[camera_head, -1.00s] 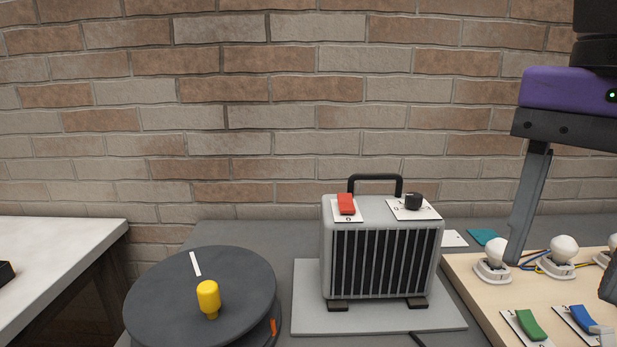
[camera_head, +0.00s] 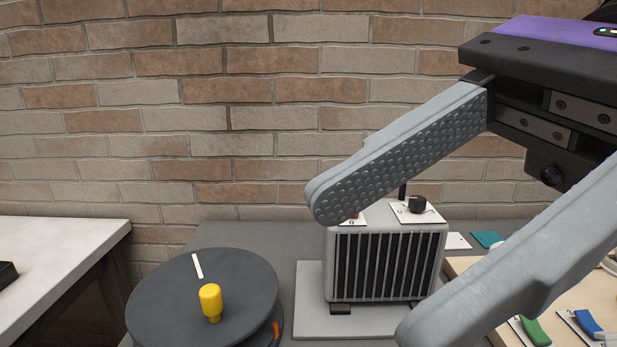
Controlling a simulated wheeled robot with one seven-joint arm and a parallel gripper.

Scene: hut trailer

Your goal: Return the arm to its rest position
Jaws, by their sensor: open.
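My gripper (camera_head: 365,270) is large in the right half of the head view. Its two grey fingers point left and down and are spread wide apart, with nothing between them. The upper finger has a studded inner face and hides the heater's handle and most of its red switch. The lower finger hides part of the wooden board. The purple and black wrist is at the upper right. I cannot tell whether the fingers touch anything; they appear in front of the heater (camera_head: 385,265).
The grey heater with a black knob (camera_head: 417,204) stands on a light plate (camera_head: 310,310). A dark round drum (camera_head: 165,300) with a yellow knob (camera_head: 211,300) is at left. A wooden board (camera_head: 590,285) with green (camera_head: 535,330) and blue (camera_head: 588,321) switches is at right. A white table (camera_head: 60,250) is far left.

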